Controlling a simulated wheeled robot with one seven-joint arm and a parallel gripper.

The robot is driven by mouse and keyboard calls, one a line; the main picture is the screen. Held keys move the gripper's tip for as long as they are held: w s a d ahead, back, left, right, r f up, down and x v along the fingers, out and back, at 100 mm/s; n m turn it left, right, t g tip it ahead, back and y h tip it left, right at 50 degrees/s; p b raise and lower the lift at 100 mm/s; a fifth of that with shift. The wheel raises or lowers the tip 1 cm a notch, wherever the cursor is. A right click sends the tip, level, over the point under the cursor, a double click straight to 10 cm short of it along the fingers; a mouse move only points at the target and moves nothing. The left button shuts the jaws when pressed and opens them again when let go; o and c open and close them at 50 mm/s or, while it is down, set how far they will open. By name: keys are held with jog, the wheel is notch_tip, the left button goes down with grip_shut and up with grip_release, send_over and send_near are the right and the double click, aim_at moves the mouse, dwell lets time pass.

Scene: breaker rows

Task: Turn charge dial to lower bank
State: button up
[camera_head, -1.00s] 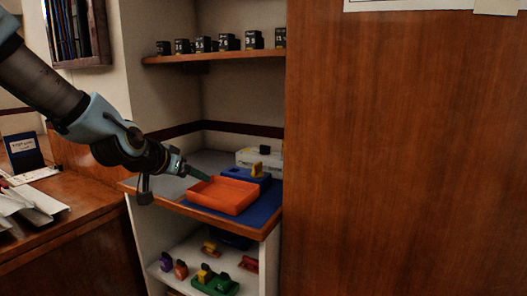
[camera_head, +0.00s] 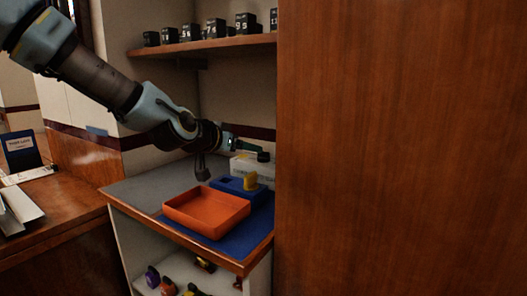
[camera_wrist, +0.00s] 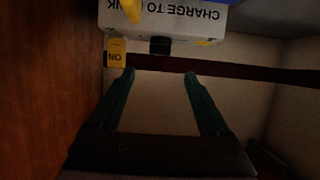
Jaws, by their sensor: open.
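A white box (camera_head: 243,167) stands at the back of the counter, with a dark part (camera_head: 263,157) on top. In the wrist view the box (camera_wrist: 180,22) appears upside down with partly covered "CHARGE TO" lettering. A black block (camera_wrist: 160,45), which may be the dial, sits at its edge, beside a yellow "ON" tag (camera_wrist: 116,54). My gripper (camera_head: 260,148) is over the box in the head view. In the wrist view its teal fingers (camera_wrist: 160,74) are open and empty, with the black block beyond the gap between their tips. The dial's setting cannot be read.
A blue block (camera_head: 230,186) with an upright yellow piece (camera_head: 250,181) stands before the box. An orange tray (camera_head: 185,213) lies on a blue mat (camera_head: 252,232) in front. A tall wooden panel (camera_head: 400,150) closes off the right. A shelf (camera_head: 205,46) with black numbered blocks hangs above.

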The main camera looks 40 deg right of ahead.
aim_at(261, 159)
jog(key=x, duration=0.9)
jog(key=shift+d+f+p, duration=0.2)
jog(key=shift+p, duration=0.2)
jog(key=shift+c, duration=0.3)
grip_shut()
